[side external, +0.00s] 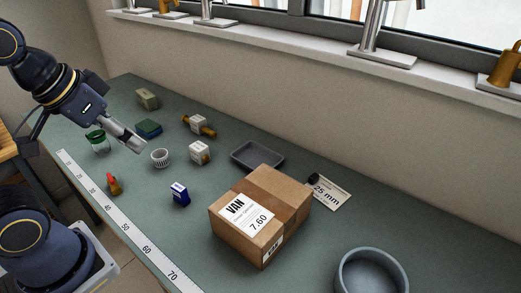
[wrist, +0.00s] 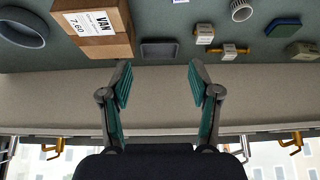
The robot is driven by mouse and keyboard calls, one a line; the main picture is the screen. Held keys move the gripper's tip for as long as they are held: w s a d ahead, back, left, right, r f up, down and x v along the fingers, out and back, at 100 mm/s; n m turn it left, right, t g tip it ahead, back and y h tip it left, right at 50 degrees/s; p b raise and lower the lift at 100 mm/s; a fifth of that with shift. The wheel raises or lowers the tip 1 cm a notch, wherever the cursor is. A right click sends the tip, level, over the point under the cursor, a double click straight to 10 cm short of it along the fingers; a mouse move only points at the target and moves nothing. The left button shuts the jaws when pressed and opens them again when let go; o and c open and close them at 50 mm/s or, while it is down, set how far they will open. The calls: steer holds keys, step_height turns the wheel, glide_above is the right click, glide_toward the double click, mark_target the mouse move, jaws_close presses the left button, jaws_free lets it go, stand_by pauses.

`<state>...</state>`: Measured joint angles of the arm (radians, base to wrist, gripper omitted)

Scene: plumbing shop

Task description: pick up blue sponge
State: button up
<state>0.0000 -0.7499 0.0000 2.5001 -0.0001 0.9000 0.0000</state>
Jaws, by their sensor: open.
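The sponge (side external: 148,128) lies flat on the green counter in the side view, with dark blue and green layers. It also shows in the wrist view (wrist: 283,29) near the upper right, with a blue face and green edge. My gripper (side external: 137,144) is above the counter, and in the side view its fingers appear just below the sponge. In the wrist view my gripper (wrist: 159,72) is open, with nothing between its fingers. The sponge is well to the right of both fingers there. The height of my gripper over the counter is hard to tell.
Near the sponge are a beige block (side external: 147,98), a brass valve (side external: 199,125), a white ribbed cup (side external: 160,158) and a green-lidded jar (side external: 98,142). A blue-white box (side external: 180,194), grey tray (side external: 257,156) and large carton (side external: 260,215) lie farther right. A wall runs behind.

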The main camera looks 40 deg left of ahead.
steer(key=o, duration=0.6)
